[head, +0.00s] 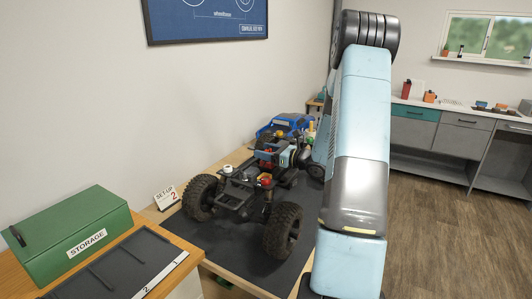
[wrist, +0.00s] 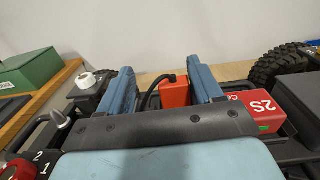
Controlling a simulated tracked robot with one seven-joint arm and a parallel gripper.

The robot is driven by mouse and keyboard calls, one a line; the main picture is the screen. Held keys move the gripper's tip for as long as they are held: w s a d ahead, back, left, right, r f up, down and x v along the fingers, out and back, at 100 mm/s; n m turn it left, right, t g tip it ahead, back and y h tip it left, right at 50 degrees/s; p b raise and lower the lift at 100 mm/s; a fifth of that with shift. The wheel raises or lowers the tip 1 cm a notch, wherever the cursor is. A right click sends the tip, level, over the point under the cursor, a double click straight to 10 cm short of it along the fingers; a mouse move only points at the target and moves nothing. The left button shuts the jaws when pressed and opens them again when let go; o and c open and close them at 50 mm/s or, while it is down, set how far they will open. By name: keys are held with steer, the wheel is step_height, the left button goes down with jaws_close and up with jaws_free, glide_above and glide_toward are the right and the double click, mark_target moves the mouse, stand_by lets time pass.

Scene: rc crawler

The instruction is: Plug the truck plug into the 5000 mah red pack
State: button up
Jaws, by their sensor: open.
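My gripper (wrist: 159,70) is open, with its two blue fingers spread low over the truck in the wrist view. An orange-red block (wrist: 176,92) with a curved black cable (wrist: 155,88) shows between and beyond the fingers; I cannot tell whether it is the truck plug. A red pack marked 2S (wrist: 264,112) lies just right of the right finger, partly hidden by the gripper; no capacity is readable. The truck (head: 236,190), a bare black chassis with big tyres, stands on a dark mat in the head view. My arm hides part of that area.
A green storage box (head: 68,232) and a dark tray (head: 128,268) marked with numbers are at the left. A blue truck body (head: 287,125) sits behind the chassis. A SET-UP 2 card (head: 167,195) stands by the wall. Open floor (head: 445,215) lies right.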

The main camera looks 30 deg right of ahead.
mark_target(266, 150)
steer(key=shift+r, duration=0.15)
step_height(266, 150, up, 8)
steer(key=shift+f, duration=0.1)
steer(key=shift+w+n+g+y, duration=0.1)
steer(key=shift+n+g+y, duration=0.2)
steer(key=shift+n+y, duration=0.1)
stand_by(0.5)
